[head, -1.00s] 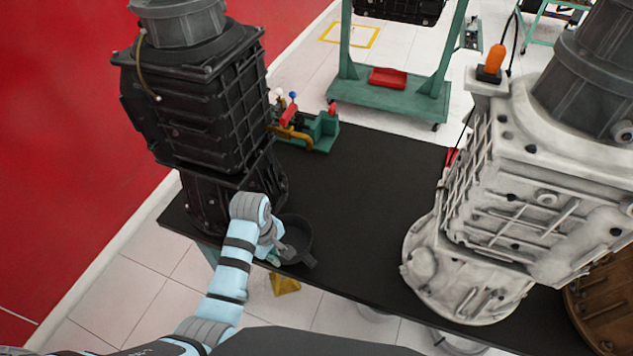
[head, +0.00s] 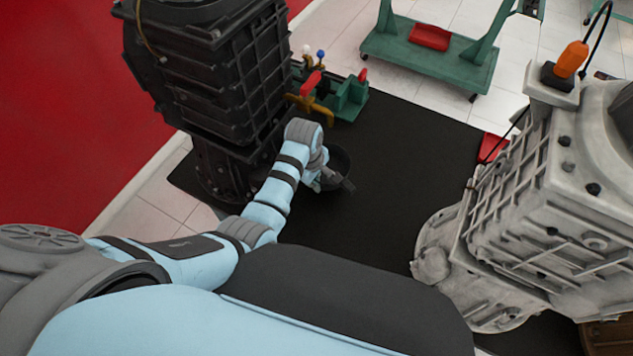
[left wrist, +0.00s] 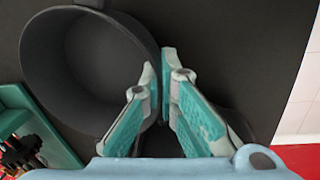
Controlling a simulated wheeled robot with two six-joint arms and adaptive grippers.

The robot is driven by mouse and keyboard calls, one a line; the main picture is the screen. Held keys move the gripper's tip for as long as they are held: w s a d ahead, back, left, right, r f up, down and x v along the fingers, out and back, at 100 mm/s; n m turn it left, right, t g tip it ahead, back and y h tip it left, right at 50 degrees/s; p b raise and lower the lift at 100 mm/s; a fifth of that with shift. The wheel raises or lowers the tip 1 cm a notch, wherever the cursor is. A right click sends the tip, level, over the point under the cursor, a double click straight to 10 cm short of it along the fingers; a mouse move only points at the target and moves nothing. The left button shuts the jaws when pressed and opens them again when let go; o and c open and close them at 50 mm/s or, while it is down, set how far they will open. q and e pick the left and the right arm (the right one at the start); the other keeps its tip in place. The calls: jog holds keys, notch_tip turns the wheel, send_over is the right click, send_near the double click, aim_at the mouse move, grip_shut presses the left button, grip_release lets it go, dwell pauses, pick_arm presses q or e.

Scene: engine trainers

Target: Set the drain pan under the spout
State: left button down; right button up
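The drain pan (head: 341,160) is a round dark grey pan on the black table, to the right of the black engine's foot, with a short handle toward me. In the left wrist view the pan (left wrist: 60,50) shows its open, empty inside. My left gripper (head: 318,178) is at its near left side. The fingers (left wrist: 160,75) are closed together with the pan's wall between them. A brass-coloured spout (head: 310,103) is on the green fixture (head: 345,98), beyond the pan. The pan is short of it. My right gripper is in neither view.
The black engine (head: 215,80) stands left of the pan, close to my left forearm. A pale engine casing (head: 550,200) stands at the right. The black tabletop (head: 400,150) between them is clear. The green fixture's base (left wrist: 30,120) shows at the wrist view's lower left.

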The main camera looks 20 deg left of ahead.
pick_arm(q)
notch_tip(320, 180, down, 3)
jog(key=shift+r+b, duration=0.15)
jog(key=shift+b, duration=0.15)
jog(key=c, duration=2)
grip_release()
jog(key=shift+w+f, duration=0.4)
jog(key=shift+w, duration=0.4)
jog(key=shift+o, duration=1)
jog(key=shift+s, duration=0.1)
jog(key=shift+s+r, duration=0.3)
jog(key=shift+s, duration=0.05)
jog(key=shift+r, duration=0.15)
notch_tip(320, 180, up, 11)
jog(key=s+p, duration=0.1)
jog(key=p, duration=0.3)
jog(key=shift+a+r, duration=0.2)
jog(key=shift+a, duration=0.1)
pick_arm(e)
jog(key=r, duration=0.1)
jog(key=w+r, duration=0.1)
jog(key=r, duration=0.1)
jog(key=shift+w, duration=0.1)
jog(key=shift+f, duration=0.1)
